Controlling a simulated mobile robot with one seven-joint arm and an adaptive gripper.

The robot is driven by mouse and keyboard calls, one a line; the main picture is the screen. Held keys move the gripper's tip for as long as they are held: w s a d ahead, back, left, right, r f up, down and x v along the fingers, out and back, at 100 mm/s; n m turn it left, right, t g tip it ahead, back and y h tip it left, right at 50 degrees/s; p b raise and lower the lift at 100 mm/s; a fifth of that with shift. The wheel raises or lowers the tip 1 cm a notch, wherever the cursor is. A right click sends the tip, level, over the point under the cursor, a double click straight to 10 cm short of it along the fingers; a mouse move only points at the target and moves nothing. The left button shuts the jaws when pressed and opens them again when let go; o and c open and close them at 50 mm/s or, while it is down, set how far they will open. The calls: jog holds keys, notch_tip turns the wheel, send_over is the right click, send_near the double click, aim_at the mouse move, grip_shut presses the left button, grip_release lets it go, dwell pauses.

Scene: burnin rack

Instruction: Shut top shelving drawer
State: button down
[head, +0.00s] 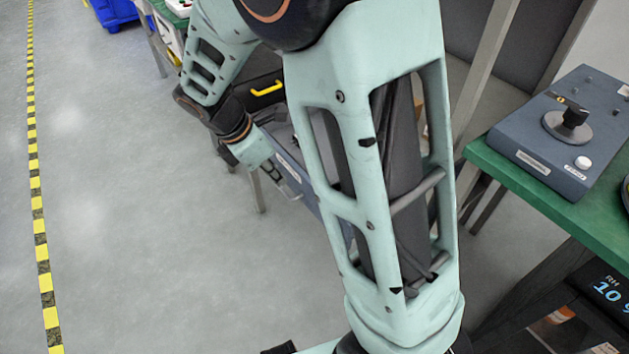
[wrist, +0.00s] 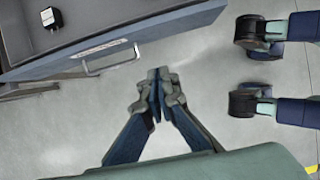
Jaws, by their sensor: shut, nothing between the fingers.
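The drawer (wrist: 150,27) shows in the wrist view at upper left, with a blue-grey front, a pale label and a silver bar handle (wrist: 112,62). It appears pulled out, with its grey interior visible and a small black block (wrist: 52,18) in it. In the head view part of the drawer front (head: 322,206) shows, the rest hidden behind my arm. My gripper (wrist: 158,78) is shut and empty, in front of the drawer and just to the right of the handle, apart from it in the picture. In the head view my gripper (head: 274,174) is beside the drawer front.
A green-topped bench (head: 540,200) stands at right with a blue control box (head: 560,140) on it. A black case with a yellow handle (head: 266,89) is behind the arm. A blue bin (head: 115,14) is far back. The floor at left is clear, with yellow-black tape (head: 38,200).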

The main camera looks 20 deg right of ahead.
aim_at(314, 189)
jog(key=shift+w+d+f+b, duration=0.4)
jog(key=shift+d+f+b, duration=0.25)
jog(key=shift+d+f, duration=0.75)
jog(key=shift+w+d+f+b, duration=0.55)
jog(key=shift+d+f, duration=0.45)
jog(key=shift+f, duration=0.75)
jog(key=shift+w+d+f+b, duration=0.3)
jog(key=shift+d+f+b, duration=0.4)
jog(key=shift+d+f, duration=0.7)
jog(key=shift+a+f, duration=0.15)
jog(key=shift+w+d+p, duration=0.2)
jog(key=shift+d+p, duration=0.15)
jog(key=shift+d, duration=0.3)
jog(key=w+d+p, duration=0.4)
jog(key=d+p, duration=0.1)
jog(key=d, duration=0.7)
jog(key=w+d+p, duration=0.4)
jog(key=d+p, duration=0.1)
jog(key=d, duration=0.7)
jog(key=shift+p, duration=0.35)
jog(key=shift+d, duration=0.15)
